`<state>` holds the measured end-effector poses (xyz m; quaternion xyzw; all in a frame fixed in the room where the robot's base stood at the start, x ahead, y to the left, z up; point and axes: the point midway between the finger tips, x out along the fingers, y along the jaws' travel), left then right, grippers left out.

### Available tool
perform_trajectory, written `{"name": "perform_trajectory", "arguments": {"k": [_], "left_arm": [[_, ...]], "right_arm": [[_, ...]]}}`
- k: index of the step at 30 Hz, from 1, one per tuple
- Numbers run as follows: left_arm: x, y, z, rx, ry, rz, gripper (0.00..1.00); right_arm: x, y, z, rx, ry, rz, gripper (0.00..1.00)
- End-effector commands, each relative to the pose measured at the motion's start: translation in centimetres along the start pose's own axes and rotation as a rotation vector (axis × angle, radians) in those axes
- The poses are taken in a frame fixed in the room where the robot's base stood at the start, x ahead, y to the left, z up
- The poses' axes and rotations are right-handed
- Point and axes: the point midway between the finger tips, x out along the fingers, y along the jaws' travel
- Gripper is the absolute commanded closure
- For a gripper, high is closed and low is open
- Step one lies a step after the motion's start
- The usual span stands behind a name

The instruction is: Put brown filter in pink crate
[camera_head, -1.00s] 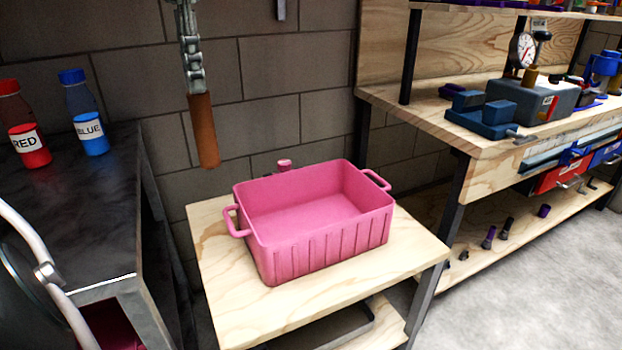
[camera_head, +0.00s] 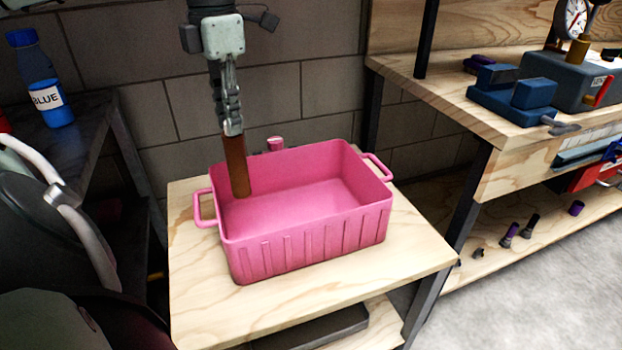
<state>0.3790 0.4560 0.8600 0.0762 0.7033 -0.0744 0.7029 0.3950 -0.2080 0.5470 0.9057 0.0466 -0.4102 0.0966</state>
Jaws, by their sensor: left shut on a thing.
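The pink crate (camera_head: 310,245) stands on a small wooden table, open at the top, with a handle at each end. My left gripper (camera_head: 232,128) points down over the crate's left part and is shut on the top of the brown filter (camera_head: 236,168). The filter is a brown cylinder, held nearly upright. Its lower end reaches below the crate's rim at the left inside; I cannot tell whether it touches the floor. The crate looks otherwise empty. My right gripper is not in view.
The small wooden table (camera_head: 420,258) has bare room around the crate. A dark bench with a blue-capped bottle (camera_head: 48,85) is at the left. A workbench (camera_head: 500,150) with blue tools stands at the right. A pink knob-like thing (camera_head: 275,144) shows behind the crate.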

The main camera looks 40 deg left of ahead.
Motion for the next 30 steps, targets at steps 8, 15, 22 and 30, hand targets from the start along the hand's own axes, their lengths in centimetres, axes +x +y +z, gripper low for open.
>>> {"name": "perform_trajectory", "arguments": {"k": [8,15,22,30], "left_arm": [[2.7,-0.1,0.1,0.001,-0.002,-0.001,1.0],[3.5,-0.9,1.2,0.005,0.005,-0.002,1.0],[4.8,-2.0,2.6,-0.001,0.007,0.002,1.0],[6.6,-3.6,4.8,0.0,0.007,0.004,1.0]], "right_arm": [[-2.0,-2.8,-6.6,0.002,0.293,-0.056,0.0],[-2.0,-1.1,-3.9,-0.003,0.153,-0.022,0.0],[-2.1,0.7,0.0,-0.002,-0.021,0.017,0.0],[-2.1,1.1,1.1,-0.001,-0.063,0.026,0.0]]}}
